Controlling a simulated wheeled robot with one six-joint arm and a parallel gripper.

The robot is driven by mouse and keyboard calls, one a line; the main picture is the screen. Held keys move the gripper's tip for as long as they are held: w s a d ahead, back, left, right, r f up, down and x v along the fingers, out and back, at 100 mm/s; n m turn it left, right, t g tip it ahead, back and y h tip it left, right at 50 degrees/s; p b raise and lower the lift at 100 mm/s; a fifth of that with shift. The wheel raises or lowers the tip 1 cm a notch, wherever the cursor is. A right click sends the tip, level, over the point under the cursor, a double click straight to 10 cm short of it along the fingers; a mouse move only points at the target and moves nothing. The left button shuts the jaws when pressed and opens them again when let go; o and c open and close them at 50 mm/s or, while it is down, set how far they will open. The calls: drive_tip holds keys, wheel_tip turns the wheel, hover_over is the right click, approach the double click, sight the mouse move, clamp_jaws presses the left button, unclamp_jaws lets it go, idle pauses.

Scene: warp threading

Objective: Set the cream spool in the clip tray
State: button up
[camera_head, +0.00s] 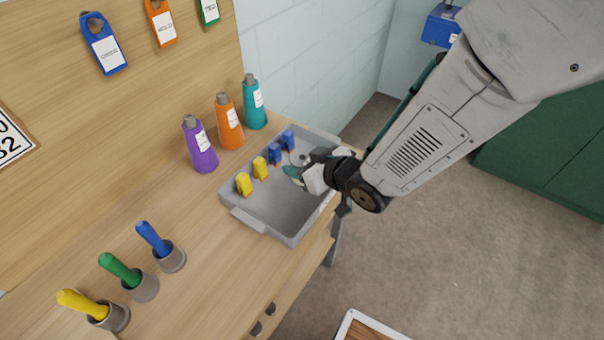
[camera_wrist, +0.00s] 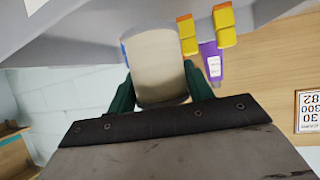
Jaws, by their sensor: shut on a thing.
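The cream spool (camera_wrist: 157,65) is held between the two green fingers of my gripper (camera_wrist: 158,90) in the wrist view. In the head view, its pale round end (camera_head: 299,158) shows beside my gripper (camera_head: 296,173), partly hidden by it. The grey clip tray (camera_head: 285,222) sits on the bench, and my gripper with the spool is over its right rear part. Whether the spool touches the tray floor, I cannot tell.
Two yellow clips (camera_head: 244,184) and two blue clips (camera_head: 274,153) stand along the tray's left side. Purple (camera_head: 200,147), orange (camera_head: 229,122) and teal (camera_head: 255,104) bottles stand behind it. Several colored-handled tools (camera_head: 121,270) stand in cups at the lower left. The tray's front part is empty.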

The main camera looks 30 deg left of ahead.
drive_tip(key=shift+f, duration=2.05)
drive_tip(key=shift+f, duration=0.1)
drive_tip(key=o, duration=1)
